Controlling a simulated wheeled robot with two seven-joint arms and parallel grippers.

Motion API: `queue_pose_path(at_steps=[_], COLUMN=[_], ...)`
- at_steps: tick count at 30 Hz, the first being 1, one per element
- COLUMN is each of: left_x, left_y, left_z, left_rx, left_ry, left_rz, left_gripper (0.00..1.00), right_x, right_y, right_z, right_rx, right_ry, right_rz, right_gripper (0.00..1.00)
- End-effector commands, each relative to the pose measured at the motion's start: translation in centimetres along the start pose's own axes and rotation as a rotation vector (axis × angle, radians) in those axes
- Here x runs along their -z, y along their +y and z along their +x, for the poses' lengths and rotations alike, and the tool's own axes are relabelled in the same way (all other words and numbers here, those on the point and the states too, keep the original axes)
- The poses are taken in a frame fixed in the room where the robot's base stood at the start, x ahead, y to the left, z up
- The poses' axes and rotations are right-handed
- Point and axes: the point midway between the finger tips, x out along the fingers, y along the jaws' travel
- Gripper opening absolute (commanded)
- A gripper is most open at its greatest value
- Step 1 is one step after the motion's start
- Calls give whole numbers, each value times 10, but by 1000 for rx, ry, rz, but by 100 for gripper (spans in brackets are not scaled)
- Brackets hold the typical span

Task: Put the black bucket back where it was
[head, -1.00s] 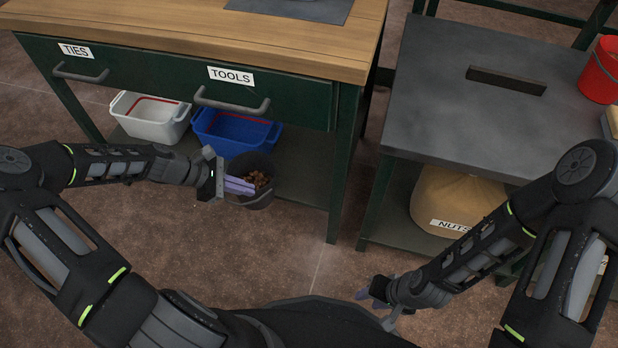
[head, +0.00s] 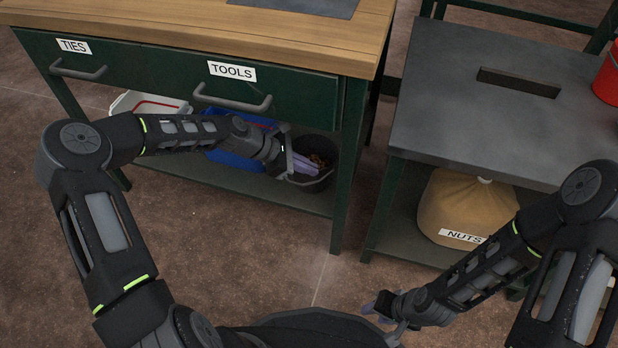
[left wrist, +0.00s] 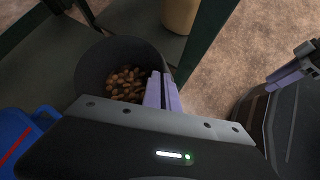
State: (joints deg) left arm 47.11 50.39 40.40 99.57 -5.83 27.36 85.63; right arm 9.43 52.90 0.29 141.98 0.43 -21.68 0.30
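The black bucket (head: 322,181) holds brown pieces and is at the right end of the workbench's lower shelf (head: 230,183), right of the blue bin. I cannot tell whether its bottom touches the shelf. My left gripper (head: 306,168) has its purple fingers closed on the bucket's near rim. In the left wrist view the fingers (left wrist: 162,92) pinch the rim of the upright-looking bucket (left wrist: 90,72), contents inside. My right gripper (head: 378,303) is low, near my base, away from everything; its finger gap is unclear.
The blue bin (head: 228,160) and white bin (head: 125,103) stand left of the bucket, partly behind my left arm. A green table leg (head: 347,170) is close on the right. Drawers marked TIES and TOOLS (head: 232,71) are above. A NUTS sack (head: 460,205) sits under the grey side table (head: 480,125).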

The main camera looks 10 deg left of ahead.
Motion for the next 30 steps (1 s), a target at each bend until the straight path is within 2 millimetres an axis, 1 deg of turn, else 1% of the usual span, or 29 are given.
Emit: queue_pose_path(at_steps=[3,10,13,18,26,30], left_x=[-3,-2,4,20,22,24], left_y=[2,2,0,-3,-3,-4], left_z=[1,1,8,24,25,25], left_rx=[-2,-2,-1,-1,-2,0], left_ry=[-1,-1,-1,-2,0,1], left_rz=[2,2,1,2,2,0], left_gripper=[0,0,0,0,0,12], right_x=[0,0,0,1,2,2], right_y=[0,0,2,6,6,6], right_z=[0,1,7,21,20,21], right_rx=[0,0,0,0,0,0], right_ry=[1,0,2,8,10,11], right_rz=[0,-1,0,0,1,0], right_gripper=[36,36,36,36,36,36])
